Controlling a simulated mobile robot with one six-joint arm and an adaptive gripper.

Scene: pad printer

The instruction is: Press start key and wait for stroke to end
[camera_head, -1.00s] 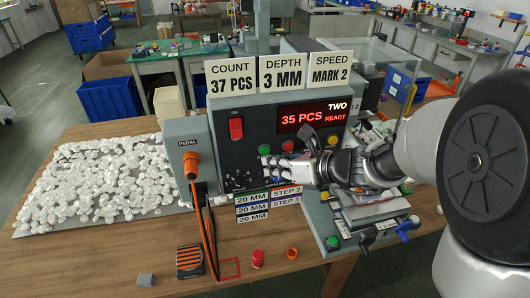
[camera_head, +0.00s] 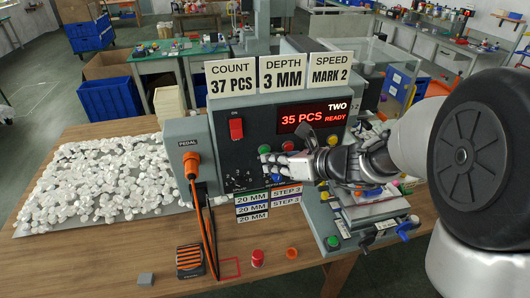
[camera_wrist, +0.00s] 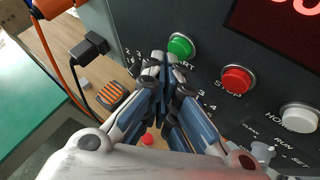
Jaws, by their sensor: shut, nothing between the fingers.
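The pad printer's dark control panel (camera_head: 219,150) faces me. Its green start key (camera_head: 264,149) is at the left of a key row. In the wrist view the start key (camera_wrist: 181,45) shows uncovered, with "START" partly hidden under it. My gripper (camera_wrist: 160,65) is shut and empty, its tips just below and left of that key. I see a small gap in the picture but cannot tell the depth to the panel. In the head view my gripper (camera_head: 267,162) reaches in from the right. The red display (camera_head: 312,116) reads "35 PCS READY".
A red stop key (camera_wrist: 236,80) and a white home key (camera_wrist: 298,117) lie right of the start key. White parts (camera_head: 100,185) cover a tray on the table. Signs stand on top.

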